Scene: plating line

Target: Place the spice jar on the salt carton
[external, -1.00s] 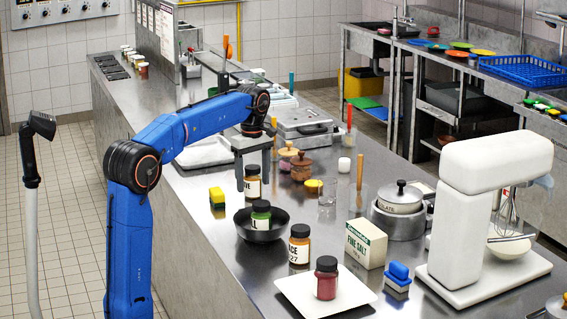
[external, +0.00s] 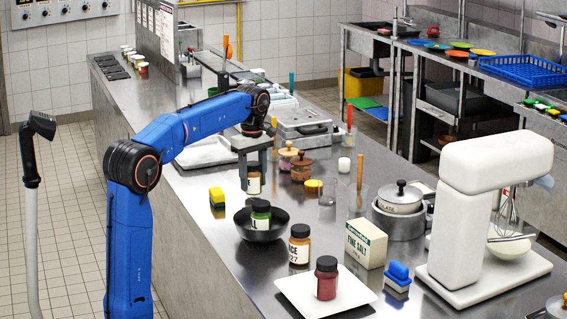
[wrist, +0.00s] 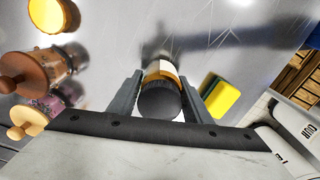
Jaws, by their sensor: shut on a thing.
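A jar with a dark lid and an orange-and-pale label (external: 254,184) stands upright between the fingers of my gripper (external: 257,178). In the wrist view its dark lid (wrist: 159,101) sits between both fingers of my gripper (wrist: 158,92), which is shut on it. I cannot tell whether its base touches the counter. The salt carton (external: 366,245), white and green with "FINE SALT" on it, stands upright on the counter, nearer the camera and to the right of my gripper. Its top is clear.
A black pan (external: 240,232) holds a green jar (external: 261,216). Another orange jar (external: 299,246) stands left of the carton, and a red jar (external: 326,280) is on a white plate (external: 350,293). A blue brush (external: 398,276), pot (external: 399,218) and white mixer (external: 470,220) are near the carton.

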